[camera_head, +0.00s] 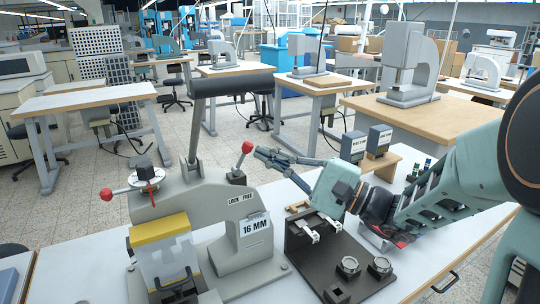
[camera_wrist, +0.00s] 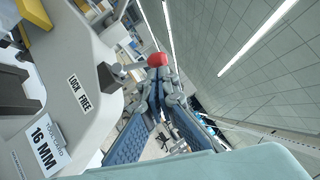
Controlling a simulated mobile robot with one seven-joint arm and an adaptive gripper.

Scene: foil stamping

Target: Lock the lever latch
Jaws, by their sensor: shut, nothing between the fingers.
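The lever latch (camera_head: 240,164) is a short grey lever with a red ball knob, on the right side of the grey stamping press (camera_head: 185,200). It leans up and to the right, above the "LOCK FREE" label (camera_head: 240,200). My gripper (camera_head: 258,154) comes from the right with its fingertips just right of and slightly below the knob. In the wrist view, the red knob (camera_wrist: 157,60) shows just beyond the tips of the gripper (camera_wrist: 156,82). The fingers are shut with nothing between them. I cannot tell whether they touch the lever.
The press has a long upright handle (camera_head: 194,125) and another red-knobbed lever (camera_head: 107,194) at left. A "16 MM" sign (camera_head: 256,229) stands in front. A dark fixture (camera_head: 325,255) with round parts lies below my arm. Two dark boxes (camera_head: 354,146) stand behind it.

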